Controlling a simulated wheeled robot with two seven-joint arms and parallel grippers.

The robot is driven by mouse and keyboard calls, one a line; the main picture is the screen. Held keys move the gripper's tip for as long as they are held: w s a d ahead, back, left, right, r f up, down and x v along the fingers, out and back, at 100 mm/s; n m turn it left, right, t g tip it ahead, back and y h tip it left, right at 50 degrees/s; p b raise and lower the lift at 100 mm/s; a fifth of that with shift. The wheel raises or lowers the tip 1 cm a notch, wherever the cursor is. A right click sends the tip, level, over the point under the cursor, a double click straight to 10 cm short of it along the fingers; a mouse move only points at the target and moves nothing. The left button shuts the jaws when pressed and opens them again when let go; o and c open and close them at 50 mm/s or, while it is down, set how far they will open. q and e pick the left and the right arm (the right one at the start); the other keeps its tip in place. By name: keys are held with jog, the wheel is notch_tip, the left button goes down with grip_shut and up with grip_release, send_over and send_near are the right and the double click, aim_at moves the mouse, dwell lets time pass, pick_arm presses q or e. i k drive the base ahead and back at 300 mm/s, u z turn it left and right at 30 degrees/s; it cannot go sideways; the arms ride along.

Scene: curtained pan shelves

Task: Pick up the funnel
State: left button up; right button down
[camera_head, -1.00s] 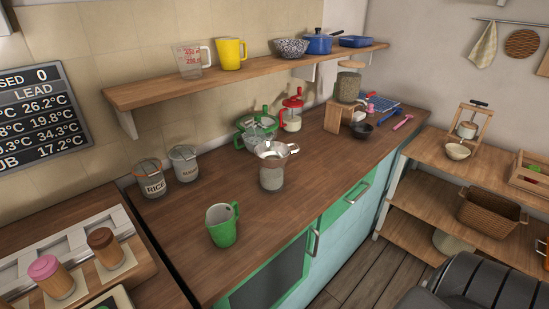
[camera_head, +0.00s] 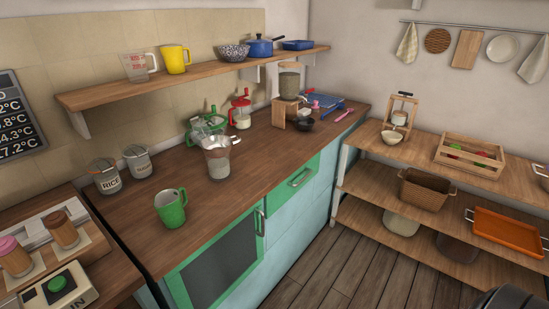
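The funnel (camera_head: 215,142) looks like a shiny metal cone with a side handle. It sits in the mouth of a clear jar (camera_head: 219,168) on the wooden counter, in the middle left of the head view. Its lower part is hidden inside the jar or too small to make out. Neither of my grippers shows in the head view.
A green mug (camera_head: 171,208) stands in front of the jar. A green-handled glass item (camera_head: 205,128) and a red-lidded jar (camera_head: 241,110) stand behind it. Rice (camera_head: 105,177) and sugar (camera_head: 138,161) jars are left. A shelf (camera_head: 190,78) overhangs the back.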

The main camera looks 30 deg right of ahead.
aim_at(214, 146)
jog(key=z, duration=0.3)
jog(key=k, duration=0.7)
jog(key=z, duration=1.2)
jog(key=i, duration=0.8)
jog(key=z, duration=0.9)
jog(key=i, duration=0.9)
jog(key=u, duration=0.55)
jog(key=i, duration=0.85)
jog(key=u, duration=0.8)
